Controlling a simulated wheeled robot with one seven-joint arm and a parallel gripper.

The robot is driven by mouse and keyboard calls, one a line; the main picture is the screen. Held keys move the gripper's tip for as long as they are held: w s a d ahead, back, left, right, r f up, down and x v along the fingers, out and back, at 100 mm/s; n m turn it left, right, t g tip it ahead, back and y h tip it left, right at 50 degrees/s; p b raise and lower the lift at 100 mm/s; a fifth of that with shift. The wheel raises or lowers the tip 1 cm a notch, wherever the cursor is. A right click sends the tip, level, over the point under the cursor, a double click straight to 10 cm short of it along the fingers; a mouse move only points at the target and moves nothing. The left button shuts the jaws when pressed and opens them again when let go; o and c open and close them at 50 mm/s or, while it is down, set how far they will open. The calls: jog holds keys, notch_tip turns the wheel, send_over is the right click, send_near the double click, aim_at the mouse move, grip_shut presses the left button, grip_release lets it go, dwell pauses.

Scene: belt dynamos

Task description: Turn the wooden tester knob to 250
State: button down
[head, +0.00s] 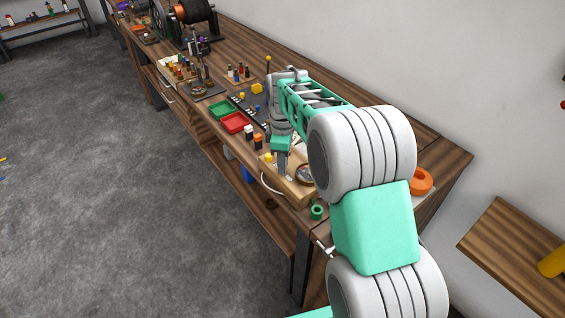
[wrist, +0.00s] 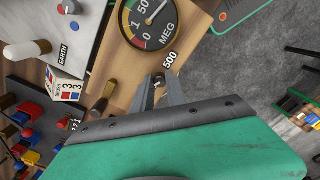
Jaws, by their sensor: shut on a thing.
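The wooden tester (head: 297,192) lies near the front edge of the bench, partly hidden by my arm. In the wrist view it is a pale wooden box (wrist: 124,82) with a round dark MEG dial (wrist: 148,20). A label "500" (wrist: 170,60) is printed beside my fingertips. My gripper (wrist: 161,82) is shut on the small tester knob, which is mostly hidden between the fingers. Only a bit of the knob's top shows, so its setting cannot be read. In the head view my gripper (head: 281,172) points down onto the tester.
Red (head: 235,122) and green (head: 221,110) trays lie farther along the bench. An orange ring-shaped thing (head: 421,181) is to the right behind my arm. A green ring (head: 317,210) is at the tester's near end. A brown cylinder (wrist: 102,98) lies close to my fingers.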

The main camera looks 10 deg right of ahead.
jog(key=c, duration=1.3)
grip_release()
jog(key=shift+c, duration=0.2)
jog(key=shift+r, duration=0.1)
notch_tip(320, 180, up, 8)
jog(key=shift+f+b, duration=0.25)
jog(key=shift+b, duration=0.35)
jog(key=shift+r, duration=0.1)
jog(key=shift+s+r, duration=0.1)
jog(key=shift+s, duration=0.1)
jog(key=s+f+m+t, duration=0.1)
jog(key=s+m, duration=0.5)
jog(key=s, duration=0.5)
jog(key=s+f+m+t, duration=0.2)
jog(key=s+m, duration=0.5)
jog(key=s, duration=0.3)
jog(key=shift+s+a+t, duration=0.3)
jog(key=shift+s+a, duration=0.1)
